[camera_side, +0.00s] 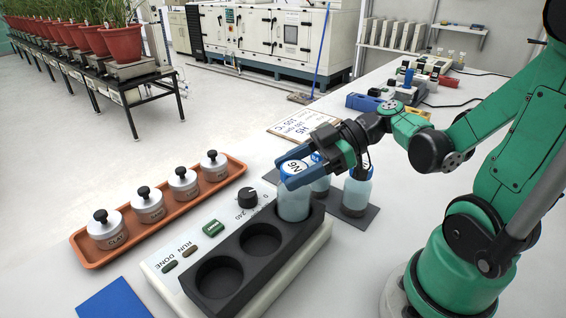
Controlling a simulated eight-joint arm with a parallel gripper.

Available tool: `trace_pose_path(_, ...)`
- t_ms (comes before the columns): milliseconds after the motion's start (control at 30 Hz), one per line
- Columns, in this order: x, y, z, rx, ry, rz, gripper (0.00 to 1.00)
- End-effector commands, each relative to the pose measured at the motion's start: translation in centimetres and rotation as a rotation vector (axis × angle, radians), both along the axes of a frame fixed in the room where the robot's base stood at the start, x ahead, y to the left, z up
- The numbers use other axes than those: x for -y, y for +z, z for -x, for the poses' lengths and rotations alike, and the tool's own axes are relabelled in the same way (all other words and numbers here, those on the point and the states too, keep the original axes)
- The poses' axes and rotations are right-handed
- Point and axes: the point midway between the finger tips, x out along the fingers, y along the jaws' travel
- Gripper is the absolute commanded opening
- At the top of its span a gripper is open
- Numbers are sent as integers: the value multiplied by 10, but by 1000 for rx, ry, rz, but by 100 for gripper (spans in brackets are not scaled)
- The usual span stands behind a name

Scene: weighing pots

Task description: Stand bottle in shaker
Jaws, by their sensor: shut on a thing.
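The shaker (165,262) is a pale box with a dial, a small green display and RUN and DONE lamps. Its black rack (238,262) has a row of round wells; the near and middle wells are empty. My gripper (294,172) is shut on the cap of a bottle (294,205) with pale blue contents and a marked white-and-blue lid. This bottle is upright at the rack's far well. I cannot tell whether its base rests on the well's floor. Two similar bottles stand behind, one (357,190) on a dark mat and one (320,186) partly hidden by my gripper.
An orange tray (84,258) with several lidded, black-knobbed pots lies left of the shaker. A blue pad (115,300) is at the front. A handwritten board (303,122) lies behind my gripper. Instruments (410,90) fill the far bench.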

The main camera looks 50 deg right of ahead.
Motion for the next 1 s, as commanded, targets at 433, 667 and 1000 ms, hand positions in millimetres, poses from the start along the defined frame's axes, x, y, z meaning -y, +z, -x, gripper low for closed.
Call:
trace_pose_path(433, 0, -3, 0, 0, 0, 0, 86)
trace_pose_path(667, 0, -1, 0, 0, 0, 0, 86)
trace_pose_path(1000, 37, 18, 23, -1, -8, 0, 86)
